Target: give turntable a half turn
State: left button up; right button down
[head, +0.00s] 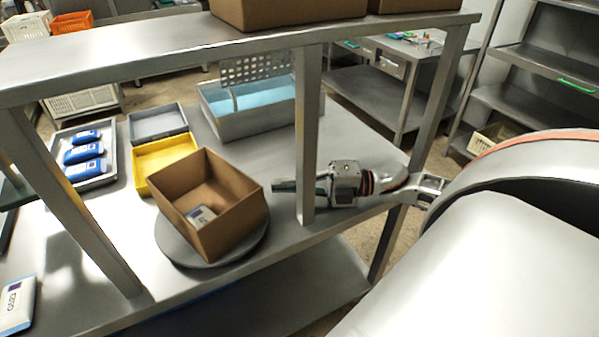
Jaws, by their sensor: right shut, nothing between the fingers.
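The turntable (257,245) is a round grey disc on the metal table, near its front edge. An open brown cardboard box (235,228) stands on it, turned at an angle to the table edge. A small white and blue packet (201,216) lies inside the box. My right gripper (277,187) is just to the right of the box, low over the table, with its fingers pointing left. Its fingers are shut and empty, close to the box's right corner; I cannot tell whether they touch it. My left gripper is not in view.
A yellow tray (146,184), a grey tray (149,113) and a tray of blue packets (107,176) stand at the left. A grey-blue bin (259,123) is behind. The metal shelf post (308,100) and overhead shelf (150,57) obstruct. A white packet (18,302) lies front left.

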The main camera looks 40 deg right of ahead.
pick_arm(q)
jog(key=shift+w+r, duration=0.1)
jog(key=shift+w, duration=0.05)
pick_arm(e)
jog(key=shift+x, duration=1.4)
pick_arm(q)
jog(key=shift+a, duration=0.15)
pick_arm(e)
jog(key=shift+d, duration=0.1)
